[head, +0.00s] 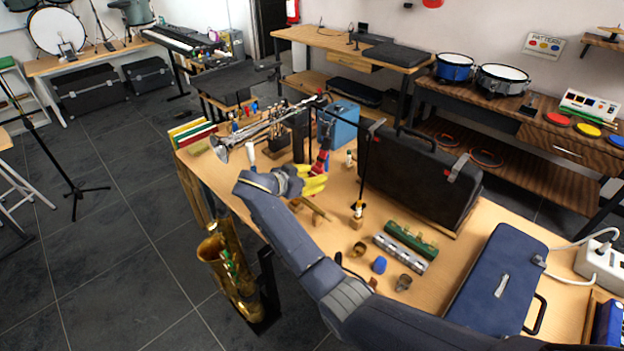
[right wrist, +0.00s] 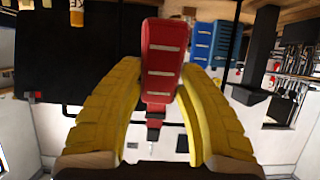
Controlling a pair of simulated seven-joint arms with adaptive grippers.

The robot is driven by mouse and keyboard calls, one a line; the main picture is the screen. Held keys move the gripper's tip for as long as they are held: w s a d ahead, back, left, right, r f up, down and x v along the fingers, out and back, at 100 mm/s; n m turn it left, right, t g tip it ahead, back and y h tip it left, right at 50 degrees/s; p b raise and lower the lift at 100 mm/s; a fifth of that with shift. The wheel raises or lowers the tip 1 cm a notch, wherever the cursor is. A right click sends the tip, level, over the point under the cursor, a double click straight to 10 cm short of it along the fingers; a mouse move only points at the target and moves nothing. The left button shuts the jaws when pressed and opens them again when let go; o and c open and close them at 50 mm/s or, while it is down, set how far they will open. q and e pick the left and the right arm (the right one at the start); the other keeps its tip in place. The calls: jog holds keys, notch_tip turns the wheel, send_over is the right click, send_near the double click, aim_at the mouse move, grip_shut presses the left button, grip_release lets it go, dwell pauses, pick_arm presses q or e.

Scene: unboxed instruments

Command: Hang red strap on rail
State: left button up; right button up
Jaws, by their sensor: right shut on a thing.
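My right gripper (head: 316,184), with yellow fingers, is shut on the red strap (head: 321,160) above the wooden table. In the right wrist view the red strap (right wrist: 165,60) is a red piece with pale stripes, upright between the curved yellow fingers (right wrist: 160,135). A dark fitting (right wrist: 154,120) shows at its lower end there. The black rail (head: 348,110) runs above the strap, on a thin post beside the black case. I cannot tell whether the strap touches the rail. My left gripper is not in view.
A silver trumpet (head: 262,128) and a blue box (head: 340,122) stand behind the gripper. A black case (head: 420,180) is to the right. Harmonicas (head: 400,252) and small parts lie nearer. A saxophone (head: 230,265) stands off the table's left edge.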

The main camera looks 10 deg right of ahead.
jog(key=r+x, duration=0.1)
jog(key=x, duration=0.6)
jog(key=shift+w+d, duration=0.2)
jog(key=shift+d, duration=0.05)
dwell(0.6)
jog(key=shift+f, duration=0.15)
jog(key=o, duration=1.1)
